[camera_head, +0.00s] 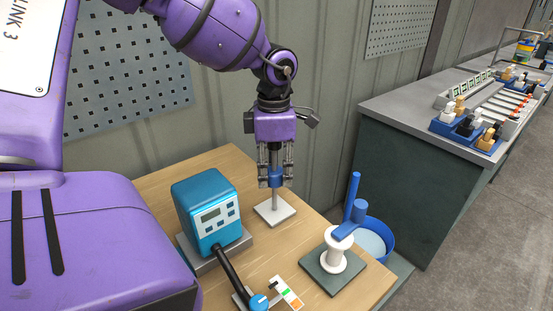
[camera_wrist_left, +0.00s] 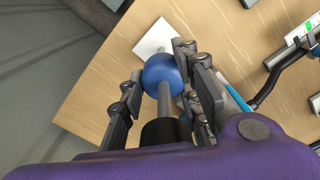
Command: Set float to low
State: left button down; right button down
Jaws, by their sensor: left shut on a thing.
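The float is a blue ball (camera_head: 276,181) on an upright metal rod (camera_head: 275,198) with a square white base plate (camera_head: 275,214). It stands on the wooden table. My left gripper (camera_head: 275,178) points down from above, with its fingers on both sides of the float, and is shut on it. Bare rod shows between the float and the base. In the left wrist view the blue float (camera_wrist_left: 163,73) sits between the fingers, with the rod running through it and the white base (camera_wrist_left: 153,38) beyond. My right gripper is not in view.
A blue controller box (camera_head: 208,212) with a display stands left of the rod. A blue-knobbed lever (camera_head: 258,301) and coloured scale (camera_head: 287,291) are at the front. A white spool (camera_head: 335,250) with a blue handle and a blue bucket (camera_head: 377,240) stand right.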

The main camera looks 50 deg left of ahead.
pick_arm(q)
jog(key=shift+w+a, duration=0.1)
jog(key=shift+a, duration=0.05)
jog(key=c, duration=1.4)
grip_release()
jog(key=shift+r, duration=0.55)
notch_tip(320, 180, up, 11)
jog(key=shift+f, duration=0.1)
